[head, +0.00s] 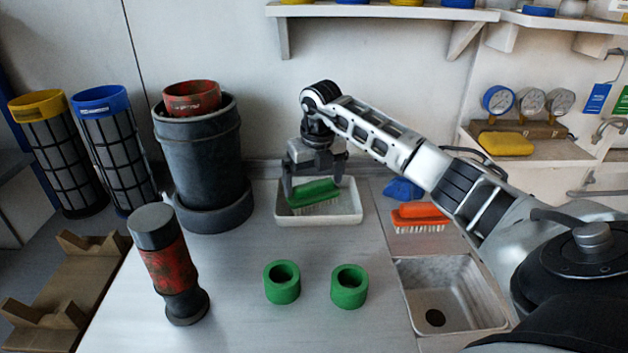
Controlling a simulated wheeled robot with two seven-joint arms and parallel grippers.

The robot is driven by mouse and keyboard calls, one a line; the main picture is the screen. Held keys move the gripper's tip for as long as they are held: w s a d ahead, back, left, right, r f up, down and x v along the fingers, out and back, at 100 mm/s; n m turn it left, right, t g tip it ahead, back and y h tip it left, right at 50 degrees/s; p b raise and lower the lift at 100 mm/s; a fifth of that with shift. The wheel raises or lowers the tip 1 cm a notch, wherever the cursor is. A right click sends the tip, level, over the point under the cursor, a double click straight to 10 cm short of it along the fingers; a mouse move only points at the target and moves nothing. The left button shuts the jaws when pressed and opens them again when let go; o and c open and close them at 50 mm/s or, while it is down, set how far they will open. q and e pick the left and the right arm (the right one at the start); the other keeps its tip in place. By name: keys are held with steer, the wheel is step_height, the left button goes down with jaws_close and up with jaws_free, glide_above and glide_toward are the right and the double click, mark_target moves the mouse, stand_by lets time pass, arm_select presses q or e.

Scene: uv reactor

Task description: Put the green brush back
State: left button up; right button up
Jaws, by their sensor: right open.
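The green brush (314,193) lies in the white tray (345,213) at the back middle of the counter, its bristles facing down. My right gripper (316,188) is over the tray, pointing down at the brush, with one finger at each side of it. The gripper is open. I cannot tell whether the fingers touch the brush. My left gripper does not show in the head view.
An orange brush (421,212) and a blue item (403,188) lie right of the tray, behind the sink (450,290). Two green rings (282,283) stand in front. A dark vessel (203,160) and a red-banded cylinder (168,262) stand left. A shelf (380,11) hangs above.

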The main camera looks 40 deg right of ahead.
mark_target(317, 198)
step_height(317, 198, up, 12)
steer(key=s, duration=0.1)
steer(key=shift+s+a+f, duration=0.2)
steer(key=shift+s+a, duration=0.1)
steer(key=shift+s, duration=0.05)
stand_by(0.4)
